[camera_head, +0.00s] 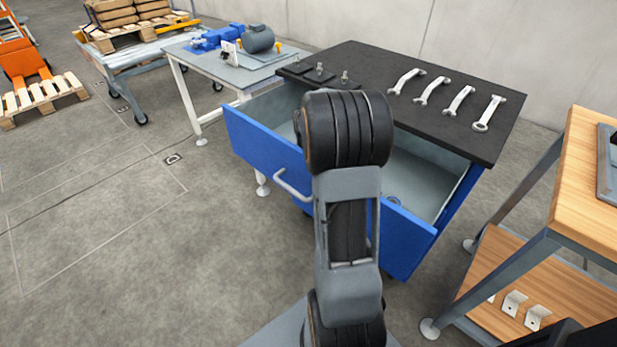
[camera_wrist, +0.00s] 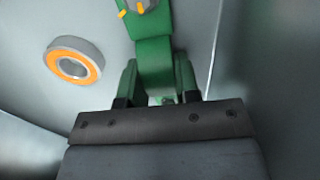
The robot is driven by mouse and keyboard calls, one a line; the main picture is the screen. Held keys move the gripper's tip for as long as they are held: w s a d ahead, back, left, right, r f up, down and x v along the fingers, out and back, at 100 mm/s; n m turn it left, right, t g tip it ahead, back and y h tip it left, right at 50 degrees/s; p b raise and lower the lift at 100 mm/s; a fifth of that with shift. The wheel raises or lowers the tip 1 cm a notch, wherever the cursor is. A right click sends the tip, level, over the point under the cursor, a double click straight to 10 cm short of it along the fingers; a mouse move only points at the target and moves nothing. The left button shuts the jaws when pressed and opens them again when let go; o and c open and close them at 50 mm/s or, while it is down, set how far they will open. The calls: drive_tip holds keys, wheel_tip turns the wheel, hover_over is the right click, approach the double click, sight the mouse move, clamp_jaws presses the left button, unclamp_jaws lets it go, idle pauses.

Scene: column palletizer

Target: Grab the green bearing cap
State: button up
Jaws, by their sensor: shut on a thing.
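The green bearing cap (camera_wrist: 153,52) shows in the wrist view, reaching up from between my jaws toward the top edge. My gripper (camera_wrist: 156,90) is shut on it. Its lower end is partly hidden by the dark gripper body. In the head view my own arm hides the gripper and the cap, over the open blue drawer (camera_head: 262,137).
A grey bearing ring with an orange seal (camera_wrist: 75,62) lies to the left of the cap. A grey part with yellow bits (camera_wrist: 138,6) shows at the cap's far end. Drawer walls are close. Several wrenches (camera_head: 433,88) lie on the black top (camera_head: 375,65). A wooden bench (camera_head: 580,185) stands right.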

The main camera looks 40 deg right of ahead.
clamp_jaws()
